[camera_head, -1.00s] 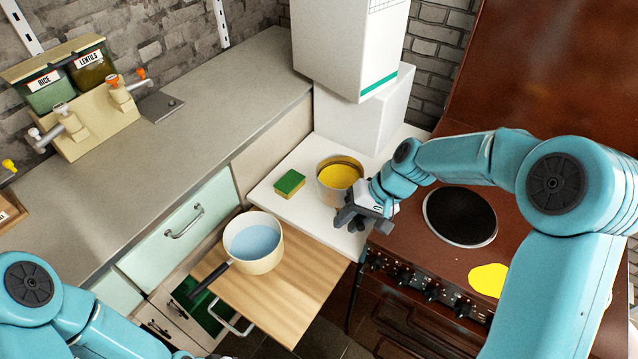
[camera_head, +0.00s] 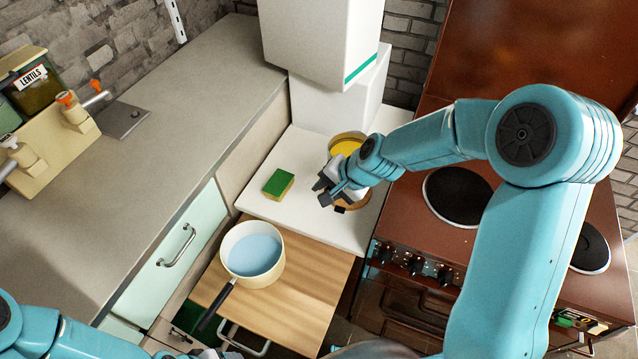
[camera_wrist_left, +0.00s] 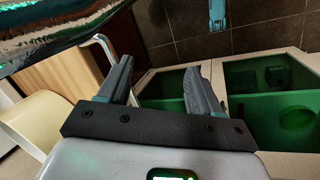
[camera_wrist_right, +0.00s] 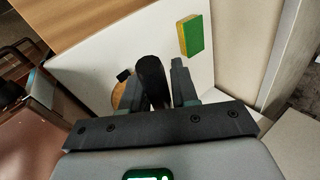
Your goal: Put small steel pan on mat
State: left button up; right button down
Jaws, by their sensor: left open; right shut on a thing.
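A round pan with a yellow inside (camera_head: 346,146) shows behind my right gripper (camera_head: 322,192); most of its body is hidden by my wrist. In the right wrist view my right gripper (camera_wrist_right: 160,76) is shut on a black handle (camera_wrist_right: 151,78), which looks like this pan's. A flat round tan thing (camera_head: 354,199), perhaps the mat, lies on the white counter just below the gripper; it also shows in the right wrist view (camera_wrist_right: 118,97). My left gripper (camera_wrist_left: 160,72) is open and empty near open green-lined drawers.
A cream pan with a blue inside (camera_head: 252,254) stands on the wooden pull-out board (camera_head: 310,290). A green and yellow sponge (camera_head: 278,184) lies on the white counter (camera_head: 300,155). The brown stove (camera_head: 400,225) is to the right. A white hood-like block (camera_head: 320,40) stands behind.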

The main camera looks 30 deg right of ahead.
jog(key=shift+s+r, duration=0.15)
jog(key=shift+r, duration=0.1)
jog(key=shift+d+f, duration=0.1)
jog(key=shift+f, duration=0.05)
notch_tip(320, 180, down, 8)
jog(key=b, duration=0.8)
